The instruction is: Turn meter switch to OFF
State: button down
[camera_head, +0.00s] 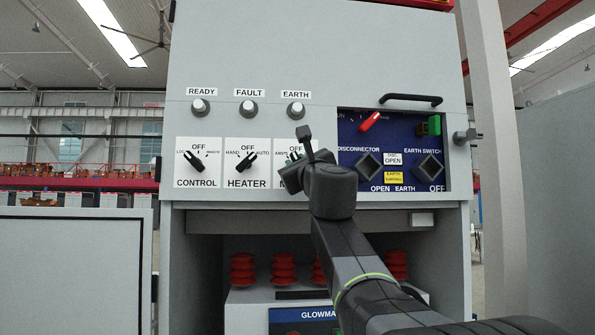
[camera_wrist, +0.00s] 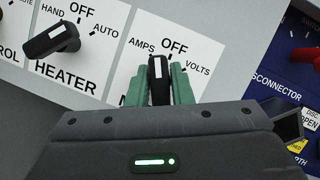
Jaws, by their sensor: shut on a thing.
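The meter switch is a black knob with a white line (camera_wrist: 157,67) on a white plate (camera_wrist: 192,44) marked AMPS, OFF and VOLTS. In the wrist view my gripper (camera_wrist: 158,78) has its two green fingers on either side of the knob, shut on it. The white line points nearly straight up in the tilted wrist picture, between the AMPS and OFF labels; its exact setting is hard to tell.
The heater switch (camera_head: 246,163) is left of the meter, its handle slanting toward AUTO. The control switch (camera_head: 198,163) is farther left. Three round indicators (camera_head: 248,108) sit above. The blue disconnector panel (camera_head: 349,145) with a red handle (camera_head: 370,122) is close on the right.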

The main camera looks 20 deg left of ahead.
jog(key=shift+m+t+h+b, duration=0.45)
jog(key=shift+m+t+h, duration=0.2)
jog(key=shift+m, duration=1.15)
jog(key=shift+m+t+h+b, duration=0.4)
jog(key=shift+m+t+h, duration=0.2)
jog(key=shift+m, duration=1.2)
jog(key=shift+m+t+h, duration=0.25)
jog(key=shift+m+h, duration=0.1)
jog(key=shift+m, duration=0.05)
jog(key=c, duration=1.4)
grip_release()
jog(key=shift+o, duration=0.2)
jog(key=shift+s, duration=0.1)
jog(key=b+v, duration=0.4)
jog(key=v, duration=0.9)
jog(key=shift+s+d, duration=0.2)
jog(key=shift+d, duration=0.1)
jog(key=p+x, duration=0.4)
jog(key=x, duration=0.9)
jog(key=shift+w+a, duration=0.3)
jog(key=shift+w, duration=0.05)
